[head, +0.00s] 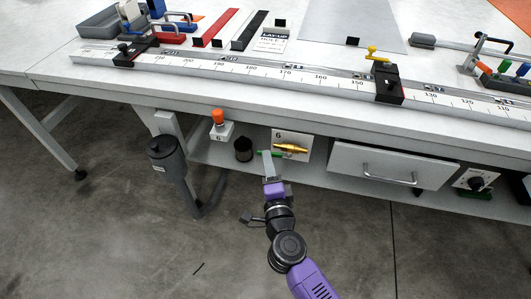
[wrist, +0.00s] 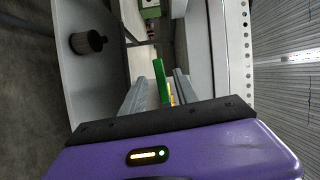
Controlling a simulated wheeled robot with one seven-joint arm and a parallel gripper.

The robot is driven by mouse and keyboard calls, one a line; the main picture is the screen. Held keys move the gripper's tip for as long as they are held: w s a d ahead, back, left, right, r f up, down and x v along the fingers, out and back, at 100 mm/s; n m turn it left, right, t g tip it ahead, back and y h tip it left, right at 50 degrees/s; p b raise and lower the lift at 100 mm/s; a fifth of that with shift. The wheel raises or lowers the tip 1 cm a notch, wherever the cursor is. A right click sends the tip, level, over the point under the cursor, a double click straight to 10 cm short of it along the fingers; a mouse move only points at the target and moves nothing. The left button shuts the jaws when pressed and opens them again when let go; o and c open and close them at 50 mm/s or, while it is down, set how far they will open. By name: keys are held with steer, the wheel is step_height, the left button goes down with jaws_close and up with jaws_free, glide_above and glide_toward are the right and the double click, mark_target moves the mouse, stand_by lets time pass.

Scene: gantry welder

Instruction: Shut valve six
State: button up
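Valve six is a brass valve body (head: 291,148) on a white plate marked 6 (head: 293,136), under the front of the bench. Its green lever (head: 264,153) points left from the brass body in the head view, partly behind my gripper. My gripper (head: 268,158) reaches up to the lever from the front. In the wrist view the green lever (wrist: 160,78) stands between the two grey fingers of my gripper (wrist: 162,82), with a gap on each side. The fingers are apart. A little brass shows low, by the right finger.
A white box with an orange knob (head: 218,117), also marked 6, and a black cylinder (head: 243,149) sit left of the valve; the cylinder shows in the wrist view (wrist: 88,42). A drawer (head: 391,166) is to the right. The bench top (head: 200,83) overhangs the shelf.

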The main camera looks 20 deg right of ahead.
steer(key=shift+x, duration=2.15)
steer(key=shift+c, duration=0.3)
jaws_close()
